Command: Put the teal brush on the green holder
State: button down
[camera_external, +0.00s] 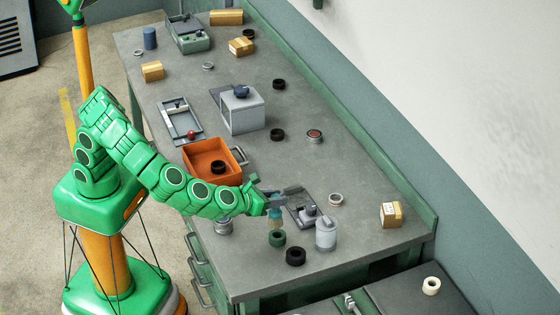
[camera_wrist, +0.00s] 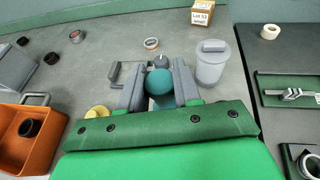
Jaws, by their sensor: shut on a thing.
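The teal brush (camera_external: 275,213) is upright between the fingers of my gripper (camera_external: 274,200), which is shut on it. Its tan lower part hangs below the fingers. In the wrist view the brush's round teal top (camera_wrist: 159,82) shows between the two grey fingers (camera_wrist: 160,90). The green holder (camera_external: 277,239) is a short dark green ring on the bench, just below the brush in the external view. A small gap seems to separate them; exact alignment is unclear. I cannot make out the holder in the wrist view.
A grey lidded canister (camera_external: 326,234) stands close right of the holder, and a black ring (camera_external: 295,256) lies in front. An orange bin (camera_external: 211,160) is to the left. The bench's right front has free room.

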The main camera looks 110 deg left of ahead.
aim_at(278, 213)
jog(key=shift+w+f, duration=0.35)
jog(key=shift+f, duration=1.55)
jog(key=c, duration=0.8)
grip_release()
jog(key=shift+f, duration=0.1)
